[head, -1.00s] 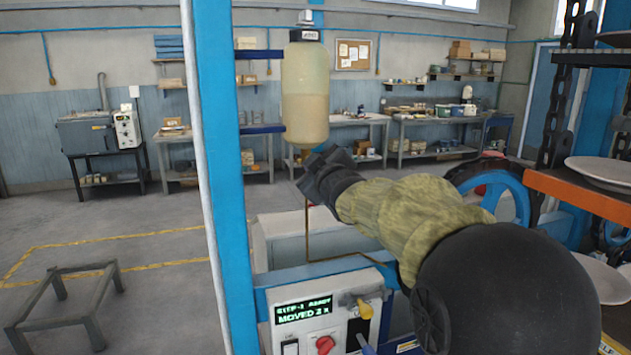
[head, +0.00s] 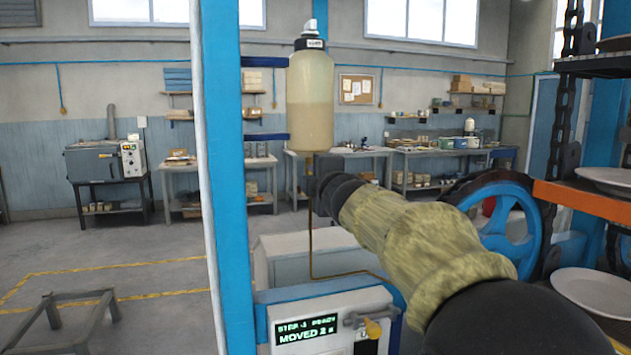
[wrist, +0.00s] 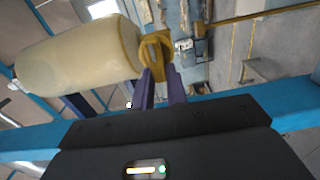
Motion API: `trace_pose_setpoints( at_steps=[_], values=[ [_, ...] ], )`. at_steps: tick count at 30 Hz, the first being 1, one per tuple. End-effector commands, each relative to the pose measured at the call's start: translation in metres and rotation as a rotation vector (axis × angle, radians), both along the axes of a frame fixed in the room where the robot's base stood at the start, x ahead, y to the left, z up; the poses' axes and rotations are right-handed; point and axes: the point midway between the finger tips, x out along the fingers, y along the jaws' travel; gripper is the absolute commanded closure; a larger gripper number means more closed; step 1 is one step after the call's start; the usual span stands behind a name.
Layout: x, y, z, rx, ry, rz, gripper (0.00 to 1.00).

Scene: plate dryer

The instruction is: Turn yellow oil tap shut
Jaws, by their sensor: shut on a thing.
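The oil bottle (head: 311,98) is a tall translucent container, part full of pale yellow liquid, mounted on the blue post. It also shows tilted in the wrist view (wrist: 80,64). The yellow oil tap (wrist: 154,50) sits at the bottle's outlet in the wrist view. My gripper (wrist: 158,74) has its two dark fingers at the tap, shut on it. In the head view my gripper (head: 322,188) is just below the bottle, and my wrist hides most of the tap.
A control panel (head: 310,330) with a green display stands below. A blue post (head: 226,180) rises beside the bottle on the left. A blue handwheel (head: 500,225) and racks with plates (head: 592,290) are on the right. A thin brown pipe runs down below the bottle.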

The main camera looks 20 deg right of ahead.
Motion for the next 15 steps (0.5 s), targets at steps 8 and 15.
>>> trace_pose_setpoints(
  at_steps=[8, 15],
  values=[
    [0.0002, 0.0001, -0.0008, -0.043, -0.001, 0.0, 1.0],
    [0.0002, 0.0001, -0.0006, -0.043, -0.001, 0.0, 1.0]
  ],
)
